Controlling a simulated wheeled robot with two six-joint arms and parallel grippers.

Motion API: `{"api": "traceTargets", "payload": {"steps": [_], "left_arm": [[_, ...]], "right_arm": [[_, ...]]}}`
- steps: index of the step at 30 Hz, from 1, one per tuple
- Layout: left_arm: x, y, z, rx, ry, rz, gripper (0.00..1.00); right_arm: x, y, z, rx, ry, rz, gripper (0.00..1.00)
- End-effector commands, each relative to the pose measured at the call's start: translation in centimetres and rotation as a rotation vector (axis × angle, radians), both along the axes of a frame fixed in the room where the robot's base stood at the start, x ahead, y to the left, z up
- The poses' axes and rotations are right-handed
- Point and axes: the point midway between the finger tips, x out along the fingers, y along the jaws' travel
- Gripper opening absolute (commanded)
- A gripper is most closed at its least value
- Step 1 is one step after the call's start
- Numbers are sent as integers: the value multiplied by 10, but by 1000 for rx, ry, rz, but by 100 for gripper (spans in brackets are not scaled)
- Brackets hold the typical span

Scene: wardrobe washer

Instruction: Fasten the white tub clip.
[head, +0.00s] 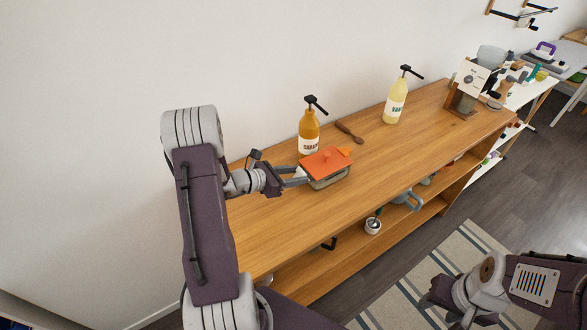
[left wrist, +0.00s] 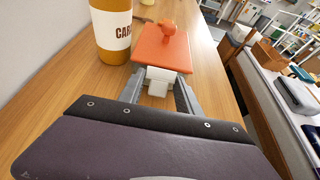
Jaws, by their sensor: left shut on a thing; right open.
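The tub (head: 328,177) is a grey-green box with an orange lid (head: 325,161) and a knob on top. It sits on the wooden counter. In the left wrist view the orange lid (left wrist: 162,50) lies straight ahead, with the white clip (left wrist: 158,78) at its near edge. My left gripper (head: 299,174) is at the tub's left end, its fingers shut on the white clip from both sides. Whether the clip is latched cannot be told. My right gripper (head: 432,296) is open, low at the right over the floor, away from the counter.
A caramel bottle (head: 308,135) with a black pump stands close behind the tub. A brown wooden utensil (head: 349,132) lies beyond it. A yellow pump bottle (head: 395,102) stands further right. The counter right of the tub is clear. A lower shelf holds a blue pitcher (head: 408,200).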

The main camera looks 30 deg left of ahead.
Motion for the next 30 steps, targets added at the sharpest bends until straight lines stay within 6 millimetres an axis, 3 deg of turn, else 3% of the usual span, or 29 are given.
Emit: {"api": "traceTargets", "payload": {"steps": [1,9,29,30], "left_arm": [[1,-1,9,16,22,-2,0],[5,-3,10,82,137,-2,0],[7,-4,8,110,188,0,0],[7,-4,8,110,187,0,47]], "right_arm": [[0,0,12,0,0,0,47],[0,0,32,0,0,0,47],[0,0,38,0,0,0,47],[0,0,38,0,0,0,47]]}}
